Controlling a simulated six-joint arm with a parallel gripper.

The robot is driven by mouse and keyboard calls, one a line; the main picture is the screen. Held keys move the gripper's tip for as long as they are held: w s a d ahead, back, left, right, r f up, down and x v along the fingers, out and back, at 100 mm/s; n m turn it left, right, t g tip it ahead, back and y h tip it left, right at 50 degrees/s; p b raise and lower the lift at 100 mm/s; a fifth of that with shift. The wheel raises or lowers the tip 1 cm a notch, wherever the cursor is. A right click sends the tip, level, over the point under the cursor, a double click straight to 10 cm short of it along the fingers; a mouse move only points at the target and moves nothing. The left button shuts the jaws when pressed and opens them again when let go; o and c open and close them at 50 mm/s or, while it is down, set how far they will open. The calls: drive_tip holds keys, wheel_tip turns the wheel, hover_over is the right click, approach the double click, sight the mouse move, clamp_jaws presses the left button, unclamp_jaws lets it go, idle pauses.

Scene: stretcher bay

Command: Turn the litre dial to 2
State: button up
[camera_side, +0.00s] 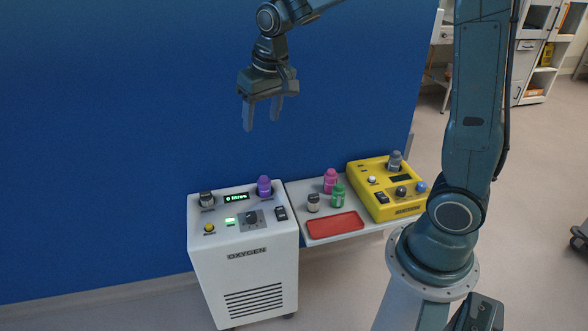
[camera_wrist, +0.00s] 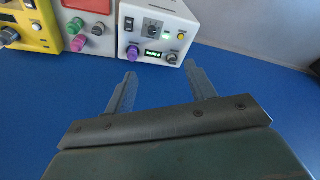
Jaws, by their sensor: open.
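The white oxygen unit (camera_side: 243,270) stands on the floor against the blue wall. The exact pointing of the dial is too small to tell. My gripper (camera_side: 262,127) is open and empty, high above the unit and apart from it; its fingers (camera_wrist: 163,80) also show in the wrist view.
A purple knob (camera_side: 264,186), dark knob (camera_side: 206,199), yellow button (camera_side: 209,228), lit green button (camera_side: 230,221) and rocker switch (camera_side: 281,213) surround the dial. Air above the unit is clear.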

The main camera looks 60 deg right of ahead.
drive_tip(key=w+d+f+m+g, duration=0.2)
drive_tip(key=w+d+f, duration=0.1)
drive_tip(key=w+f, duration=0.8)
drive_tip(key=m+g, duration=0.1)
hover_over(251, 214)
wheel_tip(251, 214, down, 17)
drive_tip(key=shift+w+a+r, duration=0.15)
drive_tip(key=shift+a, duration=0.2)
drive_tip(key=shift+d+f, duration=0.2)
drive_tip(key=shift+f, duration=6.65)
drive_tip(key=c, duration=1)
